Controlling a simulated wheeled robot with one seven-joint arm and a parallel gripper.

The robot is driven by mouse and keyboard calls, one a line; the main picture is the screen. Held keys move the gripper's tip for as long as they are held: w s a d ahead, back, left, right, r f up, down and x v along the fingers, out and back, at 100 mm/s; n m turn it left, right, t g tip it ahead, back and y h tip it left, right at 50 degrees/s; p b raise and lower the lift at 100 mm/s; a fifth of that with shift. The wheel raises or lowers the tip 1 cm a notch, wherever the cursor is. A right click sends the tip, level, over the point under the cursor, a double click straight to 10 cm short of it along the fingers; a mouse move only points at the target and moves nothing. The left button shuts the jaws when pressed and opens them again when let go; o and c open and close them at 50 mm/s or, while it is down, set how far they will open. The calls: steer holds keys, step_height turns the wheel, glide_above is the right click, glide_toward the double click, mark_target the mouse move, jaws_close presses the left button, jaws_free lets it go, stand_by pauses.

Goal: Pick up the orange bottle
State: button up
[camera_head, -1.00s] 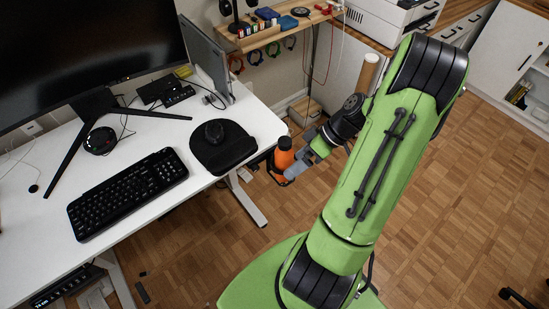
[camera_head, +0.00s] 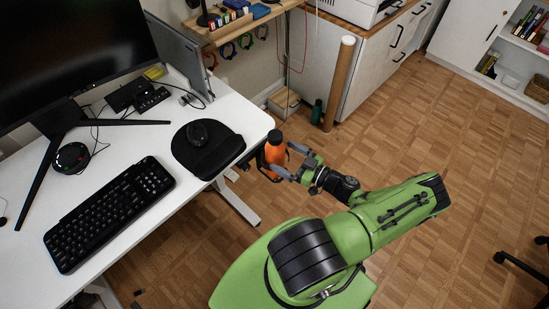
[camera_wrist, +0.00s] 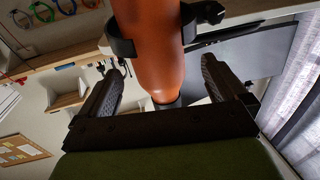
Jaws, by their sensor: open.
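The orange bottle (camera_head: 275,151) with a dark cap stands upright in a black ring holder (camera_head: 269,174) at the right edge of the white desk. My gripper (camera_head: 285,160) is open just to the right of the bottle, its fingers pointing toward it. In the wrist view the bottle (camera_wrist: 153,35) appears upside down, with the black holder (camera_wrist: 120,47) around it. The two fingers (camera_wrist: 160,72) show on either side of the bottle's cap end, with gaps visible. I cannot tell how deep the bottle sits between them.
The desk (camera_head: 130,150) carries a monitor (camera_head: 60,50), keyboard (camera_head: 108,212) and mouse on a pad (camera_head: 205,147). A wooden shelf (camera_head: 240,25) is behind. A cardboard tube (camera_head: 338,85) and green bottle (camera_head: 316,112) stand on the floor near the cabinet.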

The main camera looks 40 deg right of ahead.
mark_target(270, 148)
steer(key=x, duration=0.6)
steer(key=shift+w+f+b, duration=0.1)
steer(key=shift+w+b, duration=0.2)
steer(key=shift+w, duration=0.05)
steer(key=shift+s, duration=0.1)
steer(key=c, duration=1.8)
steer(key=shift+o, duration=0.2)
steer(key=shift+d, duration=0.1)
